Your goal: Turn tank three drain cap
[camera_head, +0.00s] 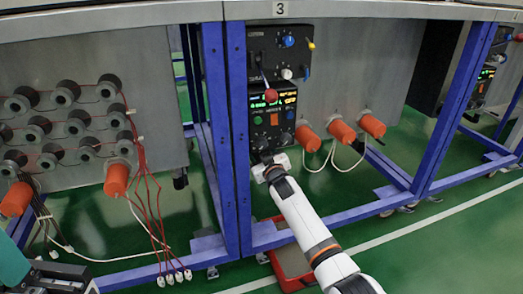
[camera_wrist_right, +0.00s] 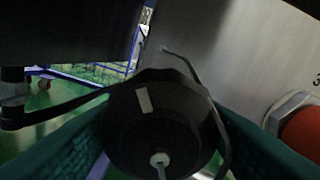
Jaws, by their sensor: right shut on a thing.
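A black round drain cap (camera_wrist_right: 150,115) with a pale mark on its top edge and a small white fitting on its face fills the middle of the right wrist view. The teal fingers of my right gripper (camera_wrist_right: 160,130) are on either side of it, shut on it. In the head view my right gripper (camera_head: 268,160) is below the control box under the "3" plate (camera_head: 279,9), and the cap is hidden behind it. Part of my left gripper (camera_head: 50,277) shows at the lower left corner; its fingertips are not clear.
The control box (camera_head: 272,110) stands just above my right gripper. Orange cylinders (camera_head: 341,131) with white cables are to its right, and one (camera_wrist_right: 302,132) shows in the wrist view. A blue frame post (camera_head: 238,130) is close on the left. A red tray (camera_head: 290,265) lies below.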

